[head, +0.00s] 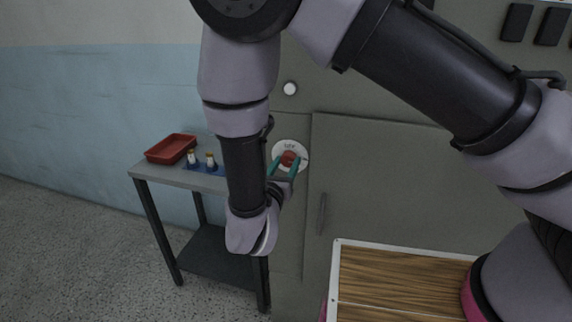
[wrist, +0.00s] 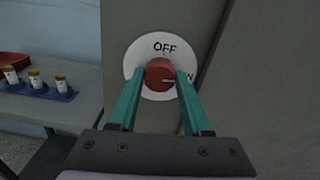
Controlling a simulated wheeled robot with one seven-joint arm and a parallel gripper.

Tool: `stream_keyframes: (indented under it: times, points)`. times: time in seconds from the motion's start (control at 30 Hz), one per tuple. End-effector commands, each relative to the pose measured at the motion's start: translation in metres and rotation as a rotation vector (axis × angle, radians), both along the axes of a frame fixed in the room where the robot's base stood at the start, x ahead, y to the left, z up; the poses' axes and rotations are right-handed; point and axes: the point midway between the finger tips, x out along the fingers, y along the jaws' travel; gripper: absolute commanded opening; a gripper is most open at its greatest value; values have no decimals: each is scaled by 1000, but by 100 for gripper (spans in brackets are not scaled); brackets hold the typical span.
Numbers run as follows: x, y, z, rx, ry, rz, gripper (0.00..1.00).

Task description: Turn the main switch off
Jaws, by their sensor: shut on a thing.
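The main switch is a red round knob (wrist: 159,74) on a white round dial plate (wrist: 137,52) fixed to the grey cabinet. The plate reads OFF at the top, and letters at its right are partly hidden by a finger. A pale mark on the knob points right, toward those letters. In the head view the knob (head: 289,158) and plate (head: 290,145) show just past my gripper. My gripper (wrist: 160,76) has its two green fingers on either side of the knob, shut on it. It also shows in the head view (head: 284,165).
A table (head: 160,174) at the left holds a red tray (head: 171,149) and small bottles in a blue holder (head: 204,168). The cabinet door (head: 370,185) with a handle (head: 322,212) is right of the switch. A wood-topped surface (head: 400,285) is at the lower right.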

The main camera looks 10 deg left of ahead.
Motion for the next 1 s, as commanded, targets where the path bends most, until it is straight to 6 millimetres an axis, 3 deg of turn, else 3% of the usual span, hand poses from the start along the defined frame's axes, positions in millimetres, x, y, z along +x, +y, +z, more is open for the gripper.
stream_keyframes:
  times: [1.0]
  points:
    - [-1, 0, 0, -928, 71, 2, 0]
